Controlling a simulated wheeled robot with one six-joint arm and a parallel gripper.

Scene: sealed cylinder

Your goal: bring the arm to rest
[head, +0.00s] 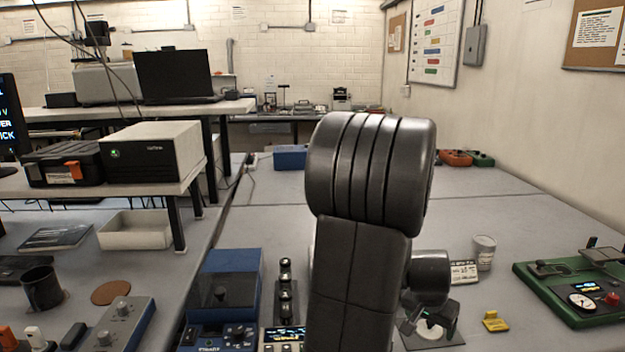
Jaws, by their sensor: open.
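My dark grey arm rises through the middle of the head view and hides part of the bench behind it. My gripper (430,325) shows small at the lower right of the arm, below a dark round wrist link. Its fingers look apart, near a small pale ring-shaped thing (432,328) on a dark plate. I cannot tell whether they touch it. A small grey cylinder (484,252) stands upright on the bench to the right, apart from my gripper.
A green board with a dial (582,301) lies at the right. A yellow block (495,321) is near my gripper. A blue device (226,288) and several black knobbed parts stand left of the arm. The grey bench (530,200) is mostly clear farther back.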

